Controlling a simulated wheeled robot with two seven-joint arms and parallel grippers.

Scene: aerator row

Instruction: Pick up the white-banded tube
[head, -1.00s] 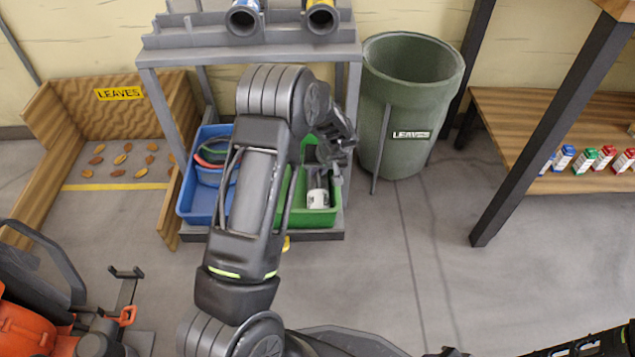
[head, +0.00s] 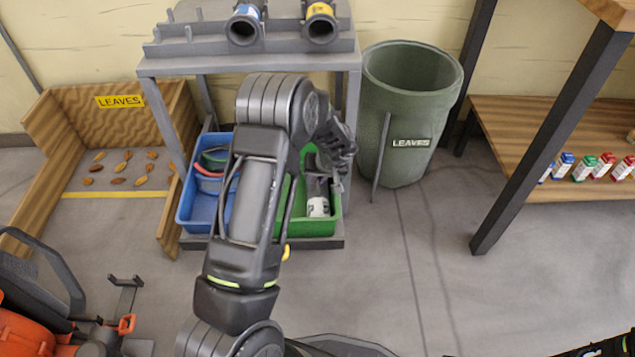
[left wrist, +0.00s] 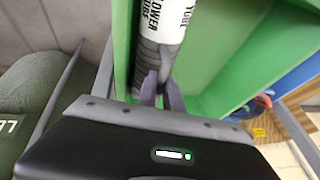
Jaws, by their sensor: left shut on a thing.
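The white-banded tube (head: 318,207) lies in the green bin (head: 295,227) on the low shelf of the grey stand. It is dark and ribbed, with a white band carrying black lettering. In the left wrist view the band of the tube (left wrist: 163,18) shows at the top, with the ribbed part below it. My left gripper (left wrist: 160,88) is shut on the dark part, just below the band. In the head view my left arm reaches down into the bin and partly hides the gripper and the tube.
A blue bin (head: 195,210) with coiled items stands left of the green one. Two tubes, blue-banded (head: 244,26) and yellow-banded (head: 320,24), rest on the stand's top. A green leaves barrel (head: 405,120) stands close on the right.

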